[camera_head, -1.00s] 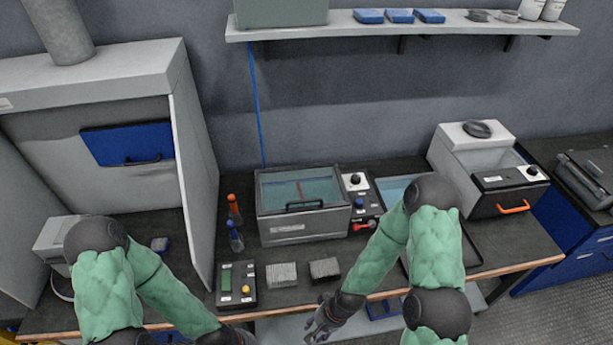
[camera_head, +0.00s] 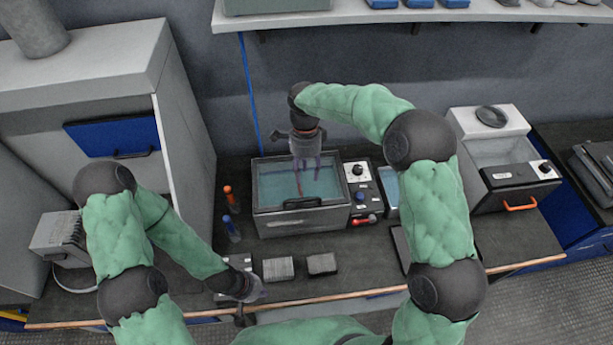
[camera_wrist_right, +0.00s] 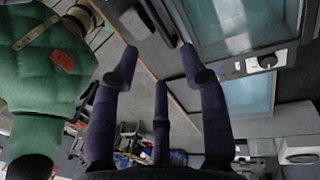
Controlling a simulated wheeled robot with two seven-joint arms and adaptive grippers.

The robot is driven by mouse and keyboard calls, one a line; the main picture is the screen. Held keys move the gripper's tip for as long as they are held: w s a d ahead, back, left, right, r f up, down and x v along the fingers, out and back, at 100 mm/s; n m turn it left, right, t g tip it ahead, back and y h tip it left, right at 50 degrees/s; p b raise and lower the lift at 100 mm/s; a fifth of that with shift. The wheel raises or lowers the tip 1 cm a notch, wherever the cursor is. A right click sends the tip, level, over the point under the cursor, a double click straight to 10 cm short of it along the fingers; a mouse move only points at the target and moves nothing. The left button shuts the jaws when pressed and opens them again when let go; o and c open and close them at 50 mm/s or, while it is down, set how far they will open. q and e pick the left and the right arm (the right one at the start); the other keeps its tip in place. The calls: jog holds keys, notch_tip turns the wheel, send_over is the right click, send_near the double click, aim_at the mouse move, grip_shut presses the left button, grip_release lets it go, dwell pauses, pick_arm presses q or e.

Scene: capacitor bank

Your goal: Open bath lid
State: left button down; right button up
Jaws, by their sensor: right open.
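The bath (camera_head: 285,222) is a grey box on the bench with a clear lid (camera_head: 275,185) lying closed on top. The lid's black handle (camera_head: 302,203) is at its front edge. My right gripper (camera_head: 307,170) hangs over the back part of the lid, fingers pointing down and spread apart, with nothing between them. Whether it touches the lid cannot be told. In the right wrist view the open fingers (camera_wrist_right: 159,62) show, with the bath (camera_wrist_right: 235,25) at the upper right. My left gripper (camera_head: 245,305) is low at the bench's front edge, its fingers unclear.
A control panel (camera_head: 361,190) with knobs and a red lever adjoins the bath's right side. Two small grey blocks (camera_head: 279,268) lie in front. Orange and blue bottles (camera_head: 230,205) stand to the left. A second tank with an orange handle (camera_head: 520,205) is at the right.

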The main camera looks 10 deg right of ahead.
aim_at(308, 199)
jog(key=x, duration=0.4)
jog(key=b+x, duration=0.1)
jog(key=x, duration=0.3)
jog(key=shift+s+f, duration=0.25)
jog(key=shift+f, duration=0.6)
jog(key=shift+s, duration=0.1)
grip_shut()
